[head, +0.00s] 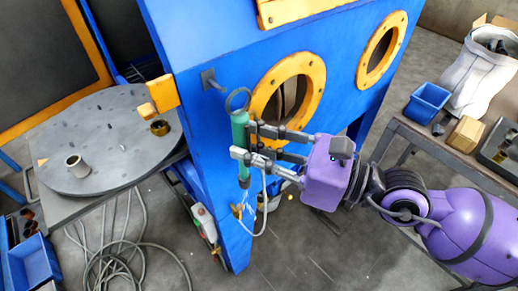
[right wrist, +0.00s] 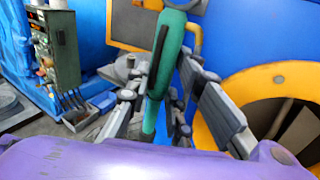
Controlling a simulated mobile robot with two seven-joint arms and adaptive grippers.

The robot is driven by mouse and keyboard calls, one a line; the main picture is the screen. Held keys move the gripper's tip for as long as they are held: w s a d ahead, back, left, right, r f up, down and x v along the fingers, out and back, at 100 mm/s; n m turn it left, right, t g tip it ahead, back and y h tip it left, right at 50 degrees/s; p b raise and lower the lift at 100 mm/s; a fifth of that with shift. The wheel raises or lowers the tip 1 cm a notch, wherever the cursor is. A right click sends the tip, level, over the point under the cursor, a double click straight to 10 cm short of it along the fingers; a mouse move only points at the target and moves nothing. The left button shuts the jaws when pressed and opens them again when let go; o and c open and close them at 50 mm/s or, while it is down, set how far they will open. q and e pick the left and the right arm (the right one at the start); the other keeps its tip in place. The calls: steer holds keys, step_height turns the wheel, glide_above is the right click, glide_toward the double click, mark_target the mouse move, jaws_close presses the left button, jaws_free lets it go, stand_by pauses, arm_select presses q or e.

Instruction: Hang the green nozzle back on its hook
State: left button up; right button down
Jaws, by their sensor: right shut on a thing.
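The green nozzle (head: 240,138) is upright in my right gripper (head: 246,142), in front of the blue cabinet's corner. A dark ring shows at its top and a grey hose hangs from its lower end. In the right wrist view the green nozzle (right wrist: 165,55) stands between the fingers of my right gripper (right wrist: 160,100), which are shut on it. A dark grey hook (head: 211,80) sticks out of the blue cabinet wall, up and left of the nozzle. The ring looks close to the hook, but I cannot tell whether they touch. My left gripper is not in view.
The blue cabinet (head: 215,30) has yellow-rimmed round ports (head: 318,70) beside my gripper. A round grey table (head: 105,125) with small metal parts stands left. A workbench (head: 440,140) with a blue bin (head: 427,102) stands right. Loose hose (head: 120,262) lies on the floor.

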steer(key=shift+w+a, duration=0.5)
steer(key=shift+w, duration=0.2)
steer(key=shift+w+a+f, duration=0.15)
steer(key=shift+w+a, duration=0.6)
steer(key=shift+w, duration=0.25)
steer(key=shift+w+a+f, duration=0.3)
steer(key=shift+w+f, duration=0.15)
steer(key=shift+f, duration=0.05)
steer(key=c, duration=1.5)
jaws_free()
steer(key=shift+o, duration=0.2)
